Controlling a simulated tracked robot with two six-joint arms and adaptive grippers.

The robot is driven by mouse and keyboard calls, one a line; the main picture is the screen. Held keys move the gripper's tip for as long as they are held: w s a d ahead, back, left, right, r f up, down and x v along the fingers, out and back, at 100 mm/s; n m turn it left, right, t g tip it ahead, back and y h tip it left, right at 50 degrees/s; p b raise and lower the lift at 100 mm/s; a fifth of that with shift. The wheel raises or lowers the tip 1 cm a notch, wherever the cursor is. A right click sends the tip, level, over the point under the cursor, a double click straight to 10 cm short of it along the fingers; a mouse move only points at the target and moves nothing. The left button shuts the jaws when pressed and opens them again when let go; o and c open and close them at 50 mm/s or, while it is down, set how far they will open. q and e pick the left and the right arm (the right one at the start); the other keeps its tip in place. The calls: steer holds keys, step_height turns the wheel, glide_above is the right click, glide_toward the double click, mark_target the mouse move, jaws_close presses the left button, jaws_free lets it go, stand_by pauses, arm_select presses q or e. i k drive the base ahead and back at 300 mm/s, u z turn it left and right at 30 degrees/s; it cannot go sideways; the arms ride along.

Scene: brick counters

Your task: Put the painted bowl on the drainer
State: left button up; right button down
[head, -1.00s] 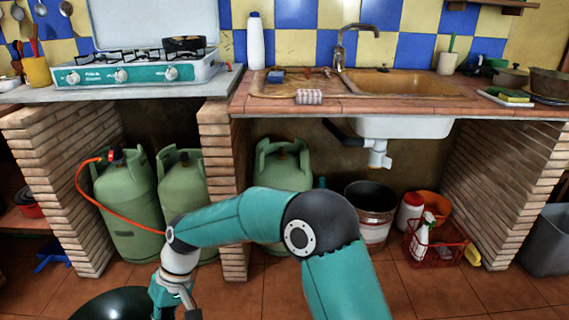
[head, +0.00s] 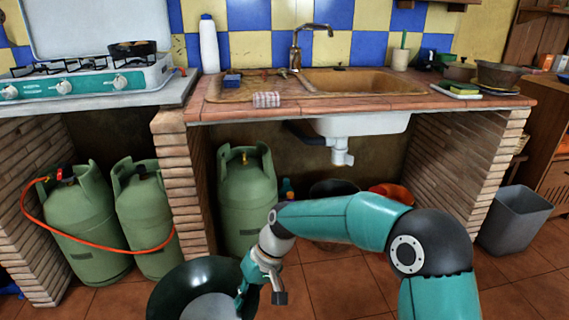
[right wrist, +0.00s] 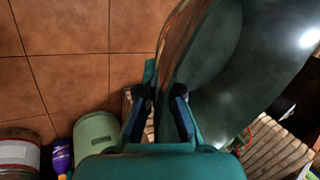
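The painted bowl (head: 190,284) is large, dark green and glossy, with a paler grey patch inside. It is at the bottom of the head view, low in front of the counter, and its lower part is cut off. My right gripper (head: 246,290) is at its right rim. In the right wrist view the fingers (right wrist: 158,112) lie on either side of the bowl's wall (right wrist: 215,85), shut on it. The drainer (head: 222,94) is the brown board left of the sink basin, higher up on the counter. My left gripper is not in view.
A brick pillar (head: 185,190) and gas cylinders (head: 247,200) are under the counter.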

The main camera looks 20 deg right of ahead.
mark_target(269, 90)
steer(key=z, duration=0.4)
steer(key=i, duration=1)
steer(key=u, duration=0.4)
